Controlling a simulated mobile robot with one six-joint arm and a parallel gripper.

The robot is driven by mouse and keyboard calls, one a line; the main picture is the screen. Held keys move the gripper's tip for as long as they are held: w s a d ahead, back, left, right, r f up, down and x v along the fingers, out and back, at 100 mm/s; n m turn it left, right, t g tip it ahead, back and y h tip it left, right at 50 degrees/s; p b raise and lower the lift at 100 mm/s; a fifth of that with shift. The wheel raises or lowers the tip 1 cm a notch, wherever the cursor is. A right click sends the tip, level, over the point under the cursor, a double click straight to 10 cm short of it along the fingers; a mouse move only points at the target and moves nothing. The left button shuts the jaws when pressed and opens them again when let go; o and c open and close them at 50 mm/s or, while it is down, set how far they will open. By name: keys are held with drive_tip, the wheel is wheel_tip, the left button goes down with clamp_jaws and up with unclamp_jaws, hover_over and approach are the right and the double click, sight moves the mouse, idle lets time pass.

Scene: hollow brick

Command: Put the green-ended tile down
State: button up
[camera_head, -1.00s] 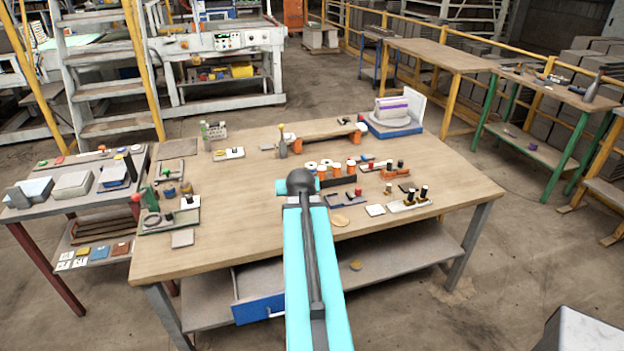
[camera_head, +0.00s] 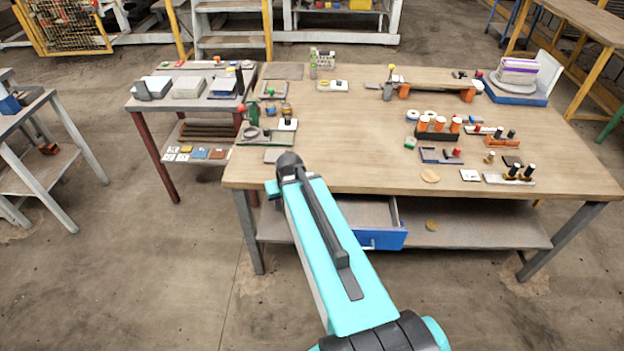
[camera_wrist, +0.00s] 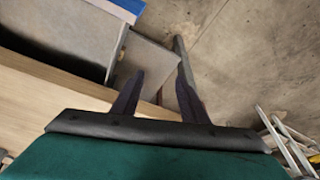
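I cannot make out a green-ended tile for certain in either view. My gripper (camera_wrist: 160,76) shows in the wrist view as two dark fingers standing apart, with no tile seen between them. Past the fingertips are the table's grey lower shelf (camera_wrist: 146,62), a table leg and the floor. In the head view my own arm covers the gripper, close to the front left edge of the large wooden table (camera_head: 345,165). A small green piece (camera_head: 411,143) sits on that table right of the middle, too small to identify.
A blue-fronted drawer (camera_head: 381,239) hangs open under the table. A tray with bottles (camera_head: 266,128) is at the table's left; orange-and-white cylinders (camera_head: 438,125) stand at the right. A smaller side table (camera_head: 190,103) adjoins on the left. The table's middle has bare wood.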

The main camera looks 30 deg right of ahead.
drive_tip(key=s+a+f+n+g+b, duration=0.1)
drive_tip(key=s+a+f+g+b, duration=0.15)
drive_tip(key=s+a+f, duration=0.4)
drive_tip(key=s+a+f+n+g+b, duration=0.2)
drive_tip(key=s+a+f+b, duration=0.2)
drive_tip(key=a+f, duration=0.55)
drive_tip(key=s+f+g+b, duration=0.2)
drive_tip(key=s+f+b, duration=0.5)
drive_tip(key=f, duration=0.8)
drive_tip(key=s+f+g+b, duration=0.2)
drive_tip(key=s+f+b, duration=0.6)
drive_tip(key=s+f, duration=0.6)
drive_tip(key=shift+a+f+y, duration=0.4)
drive_tip(key=shift+f, duration=0.5)
drive_tip(key=shift+c, duration=1.1)
